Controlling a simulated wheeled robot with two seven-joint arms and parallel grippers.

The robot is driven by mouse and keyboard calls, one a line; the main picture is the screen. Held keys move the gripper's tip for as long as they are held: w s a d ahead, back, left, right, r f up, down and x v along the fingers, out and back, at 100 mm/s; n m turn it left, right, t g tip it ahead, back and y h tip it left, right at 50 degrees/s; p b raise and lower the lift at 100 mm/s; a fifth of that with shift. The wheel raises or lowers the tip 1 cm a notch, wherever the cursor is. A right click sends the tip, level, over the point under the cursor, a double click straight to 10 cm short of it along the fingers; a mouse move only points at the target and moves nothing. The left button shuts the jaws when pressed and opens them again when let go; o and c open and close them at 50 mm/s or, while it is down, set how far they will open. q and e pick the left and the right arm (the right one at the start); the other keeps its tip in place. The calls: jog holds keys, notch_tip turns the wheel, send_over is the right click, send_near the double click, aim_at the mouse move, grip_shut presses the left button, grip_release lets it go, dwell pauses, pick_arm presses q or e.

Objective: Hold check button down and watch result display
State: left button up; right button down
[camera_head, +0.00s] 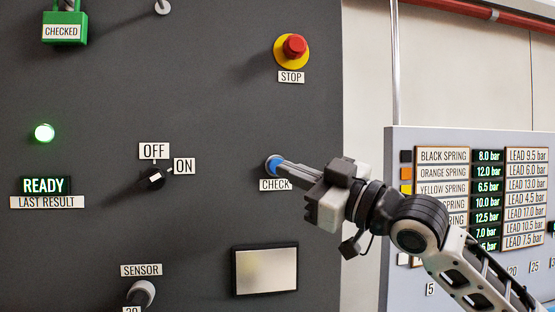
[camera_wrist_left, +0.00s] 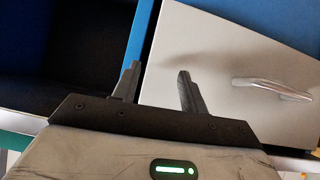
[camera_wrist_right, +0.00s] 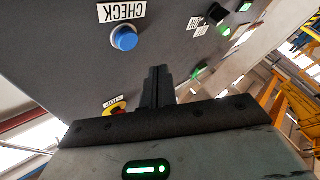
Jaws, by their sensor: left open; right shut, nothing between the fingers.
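The blue check button (camera_head: 272,162) is on the dark panel above the CHECK label (camera_head: 275,184). My right gripper (camera_head: 283,169) is shut and empty, with its fingertips overlapping the button's edge in the head view. In the right wrist view the button (camera_wrist_right: 124,38) shows up and left of the fingertips (camera_wrist_right: 158,70), with a visible gap in the picture; I cannot tell the depth between them. The result display (camera_head: 44,186) reads READY in green, above the LAST RESULT label. My left gripper (camera_wrist_left: 157,78) is open and empty, away from the panel.
A red STOP button (camera_head: 294,46) sits above the check button. An OFF/ON knob (camera_head: 153,179), a lit green lamp (camera_head: 44,132) and a SENSOR knob (camera_head: 142,292) are on the panel. A pressure board (camera_head: 400,145) stands at right. A drawer handle (camera_wrist_left: 268,87) is near my left gripper.

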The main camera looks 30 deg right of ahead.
pick_arm(q)
jog(key=shift+a+r+p, duration=0.3)
jog(key=shift+r+p, duration=0.2)
jog(key=shift+p, duration=0.65)
pick_arm(e)
jog(key=w, duration=0.1)
jog(key=w+d, duration=0.1)
jog(key=w, duration=0.1)
jog(key=shift+w, duration=0.3)
pick_arm(q)
jog(key=shift+w+d+r, duration=0.1)
jog(key=shift+s, duration=0.25)
jog(key=shift+w+r, duration=0.1)
jog(key=shift+w, duration=0.15)
jog(key=shift+r+p, duration=0.5)
jog(key=shift+p, duration=0.05)
pick_arm(e)
jog(key=shift+w, duration=0.4)
